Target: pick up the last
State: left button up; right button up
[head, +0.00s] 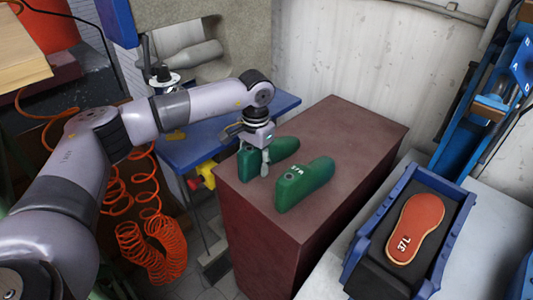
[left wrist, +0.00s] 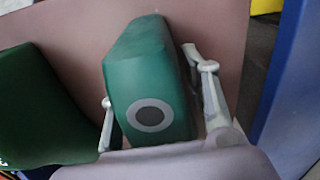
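Two green shoe lasts sit side by side on the brown block (head: 340,135). The left last (head: 284,147) is partly hidden by my left gripper (head: 265,162), which points down over its near end. The right last (head: 305,184) bears a white marking. In the left wrist view, one last (left wrist: 148,70) with a grey ring on its end lies between the two fingers of my left gripper (left wrist: 150,80). The fingers stand along its sides and look spread, with a small gap at the right finger. The other last (left wrist: 38,110) is at the left edge. My right gripper is not seen.
A blue tray (head: 352,257) with an orange sole (head: 416,228) marked 37L is on the grey surface at right. A blue table (head: 190,148) stands behind the block. Coiled orange hose (head: 150,245) hangs at left. The block's right side is clear.

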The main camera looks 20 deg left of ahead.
pick_arm(q)
jog(key=c, duration=0.7)
jog(key=shift+c, duration=0.4)
jog(key=shift+r, duration=0.1)
